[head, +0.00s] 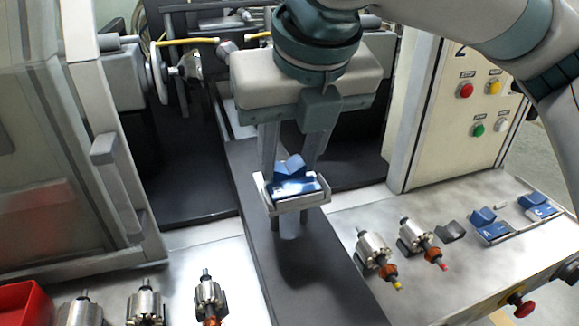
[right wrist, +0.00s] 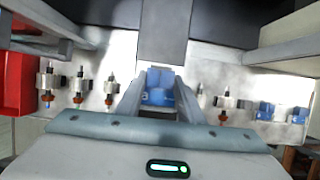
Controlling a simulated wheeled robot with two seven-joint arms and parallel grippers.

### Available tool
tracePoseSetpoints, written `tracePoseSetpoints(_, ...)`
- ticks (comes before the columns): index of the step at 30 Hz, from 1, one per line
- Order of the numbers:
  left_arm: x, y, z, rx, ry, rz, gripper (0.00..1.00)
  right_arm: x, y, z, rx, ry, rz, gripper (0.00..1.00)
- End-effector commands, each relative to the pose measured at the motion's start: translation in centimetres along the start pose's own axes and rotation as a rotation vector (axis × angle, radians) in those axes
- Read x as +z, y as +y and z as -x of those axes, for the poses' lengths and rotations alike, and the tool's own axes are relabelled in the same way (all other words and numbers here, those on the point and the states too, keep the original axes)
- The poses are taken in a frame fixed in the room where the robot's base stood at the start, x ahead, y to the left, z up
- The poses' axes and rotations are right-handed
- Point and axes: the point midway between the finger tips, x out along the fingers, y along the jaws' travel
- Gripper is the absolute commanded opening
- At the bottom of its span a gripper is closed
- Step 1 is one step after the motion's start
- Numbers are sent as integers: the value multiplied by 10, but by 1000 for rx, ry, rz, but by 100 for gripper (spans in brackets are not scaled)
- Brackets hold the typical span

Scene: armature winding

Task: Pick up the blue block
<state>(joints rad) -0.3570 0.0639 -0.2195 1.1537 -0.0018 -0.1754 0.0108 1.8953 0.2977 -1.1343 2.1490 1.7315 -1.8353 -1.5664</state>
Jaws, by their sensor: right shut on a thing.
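A blue block (head: 295,187) with a notched top is held between the fingers of my right gripper (head: 292,190), above the dark strip in the middle. The block also shows between the fingers in the right wrist view (right wrist: 158,88). My right gripper is shut on it. A blue block marked A (head: 489,226) and one marked C (head: 540,206) stand on the bench at the right. My left gripper is not in view.
Armatures (head: 374,253) stand on both sides of the dark strip (head: 330,280). A red bin (head: 20,304) is at the lower left. A panel with buttons (head: 478,110) rises at the right, and a machine with a glass door (head: 40,150) at the left.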

Motion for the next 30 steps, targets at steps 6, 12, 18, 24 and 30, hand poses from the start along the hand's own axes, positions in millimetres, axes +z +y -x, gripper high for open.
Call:
tracePoseSetpoints(6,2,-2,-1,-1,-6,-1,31,3,0,7,0,-1,-1,8)
tracePoseSetpoints(12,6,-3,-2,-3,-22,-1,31,12,0,29,1,-2,-2,8)
tracePoseSetpoints(18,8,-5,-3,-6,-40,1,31,43,-14,43,2,1,-7,8)
tracePoseSetpoints(24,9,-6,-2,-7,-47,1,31,84,-34,52,2,1,-7,8)
tracePoseSetpoints(30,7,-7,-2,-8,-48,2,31,115,-50,60,2,0,-3,8)
